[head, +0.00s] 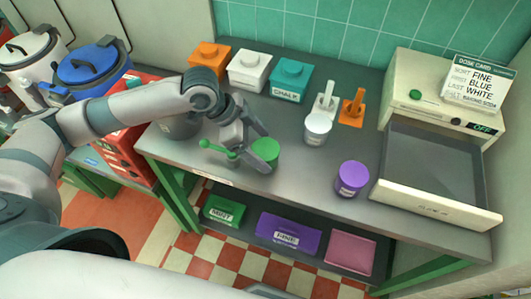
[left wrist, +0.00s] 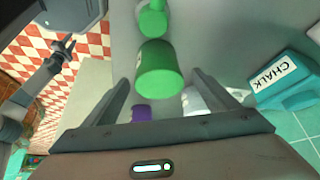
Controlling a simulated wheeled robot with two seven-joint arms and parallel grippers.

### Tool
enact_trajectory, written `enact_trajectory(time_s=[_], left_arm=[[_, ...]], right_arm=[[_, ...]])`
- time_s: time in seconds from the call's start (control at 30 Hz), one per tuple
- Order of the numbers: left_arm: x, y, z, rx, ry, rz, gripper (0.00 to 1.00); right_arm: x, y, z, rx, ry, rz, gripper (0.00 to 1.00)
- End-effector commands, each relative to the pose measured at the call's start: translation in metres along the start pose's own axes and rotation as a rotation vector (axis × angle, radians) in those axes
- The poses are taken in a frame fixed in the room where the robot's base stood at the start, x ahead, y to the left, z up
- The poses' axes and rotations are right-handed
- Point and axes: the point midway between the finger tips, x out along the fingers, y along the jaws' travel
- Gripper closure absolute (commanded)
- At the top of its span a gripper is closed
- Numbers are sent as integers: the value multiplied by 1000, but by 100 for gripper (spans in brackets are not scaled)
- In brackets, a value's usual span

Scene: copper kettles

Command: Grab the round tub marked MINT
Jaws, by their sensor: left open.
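A round green tub (head: 266,151) stands on the grey counter near its front edge. Its lettering is not readable in the head view. My left gripper (head: 258,141) is open right beside it. In the left wrist view the green tub (left wrist: 160,74) shows ahead, between the open fingertips of my left gripper (left wrist: 158,82), with a gap on each side. Nothing is held. A dark arm end at the upper left of the wrist view appears to be my right gripper (left wrist: 65,46); its fingers are too small to judge.
A green-handled item (head: 217,149) lies just left of the tub. A white tub (head: 317,127) and a purple tub (head: 352,178) stand to the right. A teal CHALK box (head: 290,78) is behind. An open grey drawer or tray (head: 435,208) is at the right.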

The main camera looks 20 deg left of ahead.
Motion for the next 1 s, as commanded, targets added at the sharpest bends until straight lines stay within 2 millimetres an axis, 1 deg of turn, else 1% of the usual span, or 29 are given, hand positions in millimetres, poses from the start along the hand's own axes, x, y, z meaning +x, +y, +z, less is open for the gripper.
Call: enact_trajectory(time_s=[0.3,0.43,0.57,0.67,0.8,0.9,1.0], left_arm=[[1,0,0,0,1,0,20],[4,0,-2,0,1,1,20],[16,2,-4,-1,0,2,20],[28,2,-6,-2,0,3,20],[45,2,-6,-2,0,1,20],[52,2,-5,-1,1,1,20],[53,2,-5,0,1,0,20]], right_arm=[[0,0,0,0,0,0,69],[-4,0,0,0,0,0,69],[-11,0,-1,0,0,0,69],[-19,0,-2,0,0,0,69],[-22,0,-2,0,0,0,69],[-23,0,-2,0,0,0,69],[-22,0,-2,-1,0,0,69]])
